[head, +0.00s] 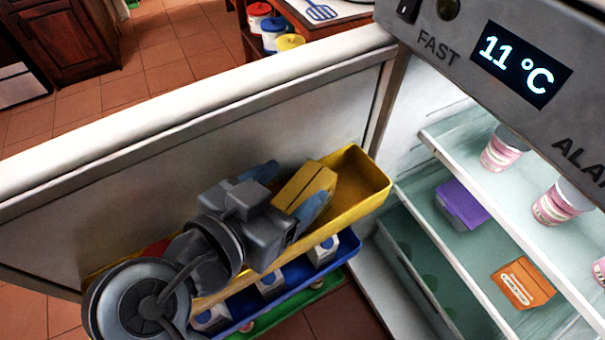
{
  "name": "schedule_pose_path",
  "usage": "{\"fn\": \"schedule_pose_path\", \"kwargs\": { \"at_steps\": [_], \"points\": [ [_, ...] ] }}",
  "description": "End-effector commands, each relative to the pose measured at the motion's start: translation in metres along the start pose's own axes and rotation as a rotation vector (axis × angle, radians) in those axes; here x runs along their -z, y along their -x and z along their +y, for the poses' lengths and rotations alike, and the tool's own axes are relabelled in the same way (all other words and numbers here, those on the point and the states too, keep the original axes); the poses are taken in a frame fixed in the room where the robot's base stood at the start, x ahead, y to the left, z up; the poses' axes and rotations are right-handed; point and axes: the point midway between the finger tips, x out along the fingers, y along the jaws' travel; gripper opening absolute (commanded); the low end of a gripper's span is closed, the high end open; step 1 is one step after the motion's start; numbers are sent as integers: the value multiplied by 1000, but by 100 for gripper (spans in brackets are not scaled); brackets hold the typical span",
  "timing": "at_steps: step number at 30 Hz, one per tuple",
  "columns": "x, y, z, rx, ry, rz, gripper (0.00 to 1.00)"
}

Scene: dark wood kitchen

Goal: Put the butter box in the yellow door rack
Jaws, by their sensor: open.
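A yellow box (305,186), which looks like the butter box, is at the yellow door rack (363,180) on the inside of the open fridge door. Its lower part is hidden, so I cannot tell whether it rests on the rack floor. My gripper (291,192) is over the rack with its blue fingers apart, one on each side of the yellow box. I cannot tell whether either finger touches it. My arm hides the left and middle of the rack.
Below are a blue rack (346,248) with several white cartons and a green rack (330,282). On the right, fridge shelves hold pink-and-white cups (503,150), a purple box (461,204) and an orange box (522,283). The rack's right end is clear.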

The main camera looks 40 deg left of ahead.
Motion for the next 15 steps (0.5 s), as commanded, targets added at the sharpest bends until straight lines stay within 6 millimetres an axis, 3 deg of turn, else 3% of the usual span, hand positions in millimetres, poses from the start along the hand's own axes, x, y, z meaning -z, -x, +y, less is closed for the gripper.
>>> {"fn": "schedule_pose_path", "kwargs": {
  "at_steps": [7, 15],
  "points": [
    [-1, 51, 0, 3, 0, 0, 73],
    [0, 76, 0, 1, -1, 0, 73]
  ]
}}
